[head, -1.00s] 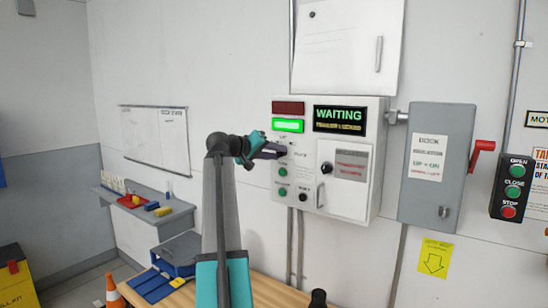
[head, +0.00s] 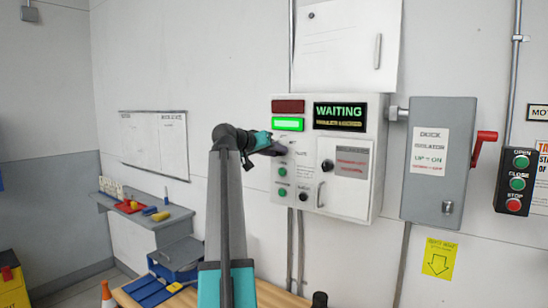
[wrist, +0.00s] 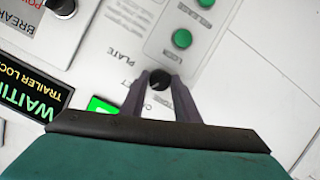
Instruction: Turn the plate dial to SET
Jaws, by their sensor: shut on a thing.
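The plate dial is a small black knob (wrist: 159,79) beside the printed word PLATE in the wrist view. My gripper (wrist: 158,84) is shut on it, with one grey finger on each side. The smaller lettering around the dial is partly covered by the fingers, and I cannot read which mark the dial points to. In the head view my gripper (head: 278,148) is at the left part of the white control box (head: 376,190) and hides the dial. The box's display (head: 339,117) reads WAITING, and a green lamp (head: 288,125) is lit.
Below the dial are two green buttons (head: 282,173) and a black knob (head: 303,197). Another black knob (head: 327,166) is on the box's small door. A grey isolator box (head: 438,180) with a red lever (head: 484,145) stands to the right. A wooden bench (head: 270,294) is below.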

